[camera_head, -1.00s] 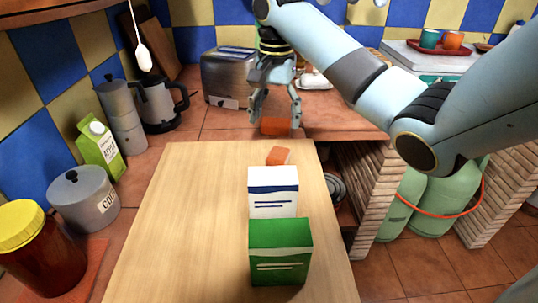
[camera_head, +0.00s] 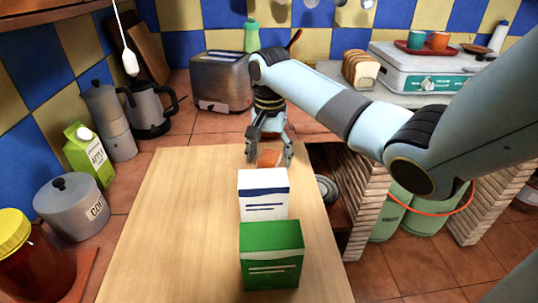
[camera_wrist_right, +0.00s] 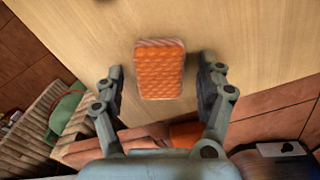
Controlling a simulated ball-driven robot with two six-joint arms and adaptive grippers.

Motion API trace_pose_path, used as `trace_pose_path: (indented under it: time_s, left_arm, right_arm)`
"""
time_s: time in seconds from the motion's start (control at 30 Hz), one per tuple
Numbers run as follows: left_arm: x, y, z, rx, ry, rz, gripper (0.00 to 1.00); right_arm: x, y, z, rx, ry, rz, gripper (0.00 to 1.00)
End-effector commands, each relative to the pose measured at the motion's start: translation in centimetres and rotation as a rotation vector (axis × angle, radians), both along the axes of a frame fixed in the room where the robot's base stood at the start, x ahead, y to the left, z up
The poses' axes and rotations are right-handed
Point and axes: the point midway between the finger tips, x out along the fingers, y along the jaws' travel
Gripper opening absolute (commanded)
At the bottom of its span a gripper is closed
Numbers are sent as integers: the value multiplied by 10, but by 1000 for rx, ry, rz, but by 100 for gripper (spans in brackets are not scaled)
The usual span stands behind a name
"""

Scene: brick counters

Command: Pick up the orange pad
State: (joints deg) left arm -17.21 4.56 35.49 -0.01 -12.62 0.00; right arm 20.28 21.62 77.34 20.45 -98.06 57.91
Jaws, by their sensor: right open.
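The orange pad (camera_head: 268,158) lies on the far end of the pale wooden board (camera_head: 190,220), behind the white box. In the right wrist view the pad (camera_wrist_right: 160,72) shows a quilted face on the board. My right gripper (camera_head: 269,157) is open, its fingers pointing down on either side of the pad. In the wrist view the open fingertips (camera_wrist_right: 161,82) stand left and right of the pad, with a gap on each side. Whether they reach down to its height is hard to tell. My left gripper is not in view.
A white box (camera_head: 263,196) and a green box (camera_head: 271,256) stand nearer on the board. A toaster (camera_head: 221,82) stands behind to the left. Another orange thing (camera_wrist_right: 185,133) lies beyond the board edge. The board's left side is clear.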

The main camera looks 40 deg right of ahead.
Motion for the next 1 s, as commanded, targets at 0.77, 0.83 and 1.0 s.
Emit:
trace_pose_path:
  time_s: [0.77, 0.83, 1.0]
  left_arm:
    - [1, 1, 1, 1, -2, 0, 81]
    - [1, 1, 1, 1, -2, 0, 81]
    - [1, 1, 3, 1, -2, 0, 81]
  right_arm:
    - [0, 0, 6, 0, -1, 0, 19]
    - [1, 0, 13, 0, -1, 1, 19]
    - [1, -1, 39, -2, -3, 0, 19]
